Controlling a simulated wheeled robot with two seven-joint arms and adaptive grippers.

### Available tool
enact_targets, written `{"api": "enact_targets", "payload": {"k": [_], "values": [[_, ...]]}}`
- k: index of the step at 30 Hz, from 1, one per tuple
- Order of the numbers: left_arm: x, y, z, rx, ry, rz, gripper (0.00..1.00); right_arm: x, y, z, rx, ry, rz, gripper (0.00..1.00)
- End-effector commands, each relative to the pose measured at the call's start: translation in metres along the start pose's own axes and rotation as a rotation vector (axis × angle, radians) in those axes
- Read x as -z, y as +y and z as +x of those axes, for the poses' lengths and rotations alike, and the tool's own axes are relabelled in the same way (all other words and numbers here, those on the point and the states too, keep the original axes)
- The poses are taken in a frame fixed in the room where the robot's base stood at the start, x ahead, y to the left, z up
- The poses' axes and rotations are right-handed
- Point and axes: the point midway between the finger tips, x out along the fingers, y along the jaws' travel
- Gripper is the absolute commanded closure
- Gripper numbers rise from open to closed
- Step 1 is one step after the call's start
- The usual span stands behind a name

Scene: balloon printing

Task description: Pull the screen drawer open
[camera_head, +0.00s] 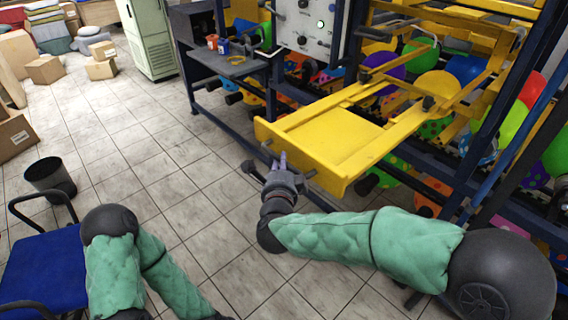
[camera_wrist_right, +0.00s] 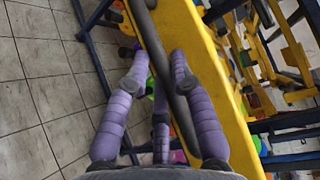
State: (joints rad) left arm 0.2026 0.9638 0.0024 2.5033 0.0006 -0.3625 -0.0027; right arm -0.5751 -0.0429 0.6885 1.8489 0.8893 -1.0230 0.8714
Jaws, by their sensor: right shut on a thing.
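The yellow screen drawer (camera_head: 335,138) sticks out from the blue-framed printing machine toward me. Its yellow front also shows in the right wrist view (camera_wrist_right: 207,70). A dark bar handle (camera_wrist_right: 172,75) runs along that front. My right gripper (camera_head: 280,160) is at the left part of the drawer's front edge. In the right wrist view its purple fingers (camera_wrist_right: 158,62) are on both sides of the dark handle, shut on it. The gripper hides part of the handle in the head view. My left arm shows at lower left, but its gripper is out of view.
Colourful balloons (camera_head: 438,85) sit inside the machine behind and under the drawer. A dark side table (camera_head: 225,66) and a control panel (camera_head: 310,25) are at the back. A blue chair (camera_head: 45,268) and a black bin (camera_head: 50,178) stand left. Tiled floor before the drawer is clear.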

Motion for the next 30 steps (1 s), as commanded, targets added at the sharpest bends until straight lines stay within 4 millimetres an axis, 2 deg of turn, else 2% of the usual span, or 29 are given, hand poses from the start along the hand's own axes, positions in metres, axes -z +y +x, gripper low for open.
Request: {"api": "enact_targets", "payload": {"k": [2, 3, 5, 15, 19, 23, 30], "values": [[0.000, 0.000, 0.000, 0.000, 0.000, 0.000, 0.60, 0.000, 0.002, 0.000, -0.003, -0.001, 0.001, 1.00], [0.000, 0.000, 0.000, 0.000, 0.000, 0.000, 0.60, 0.000, 0.002, 0.000, -0.003, -0.001, 0.001, 0.68], [0.000, 0.000, 0.000, 0.000, 0.000, 0.000, 0.60, 0.000, 0.002, 0.000, -0.003, 0.000, 0.001, 0.51], [0.000, 0.000, 0.000, 0.000, 0.000, 0.000, 0.60, 0.000, 0.000, -0.001, 0.000, 0.000, 0.001, 0.51], [0.000, 0.000, 0.000, 0.000, 0.000, 0.000, 0.60, 0.000, 0.000, -0.009, 0.000, -0.001, 0.001, 0.51], [0.000, 0.000, 0.000, 0.000, 0.000, 0.000, 0.60, -0.001, 0.000, -0.029, 0.001, -0.003, 0.001, 0.51], [0.000, 0.000, 0.000, 0.000, 0.000, 0.000, 0.60, -0.001, 0.000, -0.078, 0.000, -0.005, 0.000, 0.51]]}}
